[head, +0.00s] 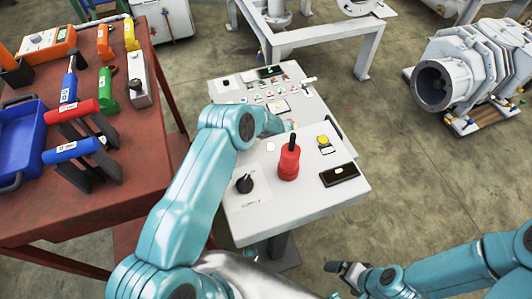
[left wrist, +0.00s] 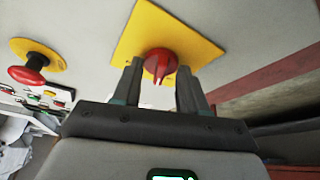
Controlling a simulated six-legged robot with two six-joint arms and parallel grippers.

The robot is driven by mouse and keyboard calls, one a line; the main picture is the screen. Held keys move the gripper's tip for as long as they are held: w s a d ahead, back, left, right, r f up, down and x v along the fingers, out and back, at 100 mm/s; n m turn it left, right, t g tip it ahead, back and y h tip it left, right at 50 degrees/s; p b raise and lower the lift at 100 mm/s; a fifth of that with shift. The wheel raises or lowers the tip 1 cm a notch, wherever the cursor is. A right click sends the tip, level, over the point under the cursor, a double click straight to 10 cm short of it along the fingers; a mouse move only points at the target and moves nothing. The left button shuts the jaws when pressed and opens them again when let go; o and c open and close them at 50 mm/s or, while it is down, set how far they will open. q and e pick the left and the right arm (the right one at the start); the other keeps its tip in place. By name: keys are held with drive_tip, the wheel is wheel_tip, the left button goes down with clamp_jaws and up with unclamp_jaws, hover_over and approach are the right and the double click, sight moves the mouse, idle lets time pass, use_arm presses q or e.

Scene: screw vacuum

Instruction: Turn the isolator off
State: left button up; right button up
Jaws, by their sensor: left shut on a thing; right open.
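The isolator shows in the left wrist view as a red rotary knob (left wrist: 159,65) on a square yellow plate (left wrist: 188,42). My left gripper (left wrist: 158,76) has its two dark fingers on either side of the knob, shut on it. I cannot make out the isolator in the head view, where my left arm reaches across the white control console (head: 238,218) and its fingers are hidden. My right gripper (head: 343,268) is open and empty at the lower right of the head view, in front of the console.
A red mushroom button (left wrist: 27,75) on a yellow disc is beside the isolator. On the console are a red piece with a black stem (head: 289,160), a black knob (head: 244,185) and a yellow button (head: 323,141). A tool-laden red-brown table (head: 140,140) stands at left.

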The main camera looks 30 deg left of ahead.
use_arm(q)
drive_tip(key=shift+a, duration=0.1)
idle(0.4)
drive_tip(key=o, duration=1)
drive_tip(key=p+v, duration=0.2)
drive_tip(key=v, duration=1)
drive_tip(key=shift+w, duration=0.1)
